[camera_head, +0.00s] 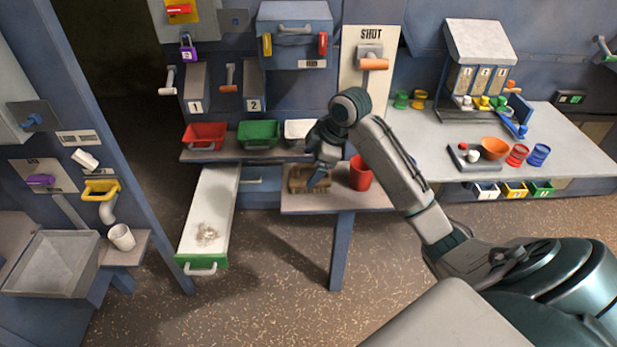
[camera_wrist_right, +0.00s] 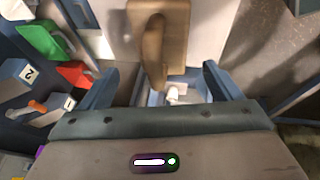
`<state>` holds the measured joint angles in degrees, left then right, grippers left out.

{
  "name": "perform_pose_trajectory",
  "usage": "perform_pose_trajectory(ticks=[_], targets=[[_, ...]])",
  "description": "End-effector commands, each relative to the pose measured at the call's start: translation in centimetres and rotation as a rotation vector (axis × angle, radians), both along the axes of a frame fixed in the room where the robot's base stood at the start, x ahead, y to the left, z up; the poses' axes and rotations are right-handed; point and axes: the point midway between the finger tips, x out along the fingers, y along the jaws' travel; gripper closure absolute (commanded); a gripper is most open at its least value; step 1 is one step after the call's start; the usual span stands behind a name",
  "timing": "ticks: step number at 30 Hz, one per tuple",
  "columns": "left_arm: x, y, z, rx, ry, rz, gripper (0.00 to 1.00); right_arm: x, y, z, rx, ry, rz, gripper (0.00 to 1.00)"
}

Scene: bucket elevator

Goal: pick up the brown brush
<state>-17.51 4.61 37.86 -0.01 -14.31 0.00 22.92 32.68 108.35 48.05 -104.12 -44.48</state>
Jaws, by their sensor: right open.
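The brown brush (camera_head: 297,180) lies on a small blue shelf (camera_head: 345,201) in the head view, partly covered by my right gripper (camera_head: 318,177). In the right wrist view the brush shows as a flat tan block (camera_wrist_right: 176,22) with a rounded brown handle (camera_wrist_right: 153,52). The handle reaches into the space between the two blue fingers of my right gripper (camera_wrist_right: 158,82). The fingers stand apart, with gaps visible on both sides of the handle. My left gripper is not in view.
A red cup (camera_head: 360,175) stands right of the brush on the same shelf. Red (camera_head: 205,135), green (camera_head: 259,133) and white (camera_head: 298,131) bins line the ledge behind. A pulled-out white drawer (camera_head: 211,196) with a green front holds a small scattered heap at left.

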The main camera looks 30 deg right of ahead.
Motion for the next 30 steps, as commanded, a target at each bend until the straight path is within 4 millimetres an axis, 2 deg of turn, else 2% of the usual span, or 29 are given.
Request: perform_pose_trajectory(ticks=[3,7,16,17,24,25,30], targets=[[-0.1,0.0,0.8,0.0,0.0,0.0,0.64,0.4,0.6,-1.6,0.004,0.005,0.001,0.15],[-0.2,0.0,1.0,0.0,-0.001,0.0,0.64,1.0,1.0,-3.3,0.002,0.003,-0.001,0.15],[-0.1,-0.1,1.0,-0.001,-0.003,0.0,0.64,1.3,1.1,-4.0,-0.001,0.0,0.001,0.15],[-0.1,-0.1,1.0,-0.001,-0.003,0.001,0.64,1.3,1.1,-4.0,-0.001,0.0,0.001,0.17],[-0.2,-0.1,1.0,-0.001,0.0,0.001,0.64,1.3,1.1,-4.0,-0.001,0.0,0.001,0.64],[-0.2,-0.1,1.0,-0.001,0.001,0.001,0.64,1.3,1.1,-4.0,-0.001,0.0,0.001,0.67],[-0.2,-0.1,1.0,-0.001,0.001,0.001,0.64,1.3,1.1,-4.0,0.0,0.0,0.001,0.68]])
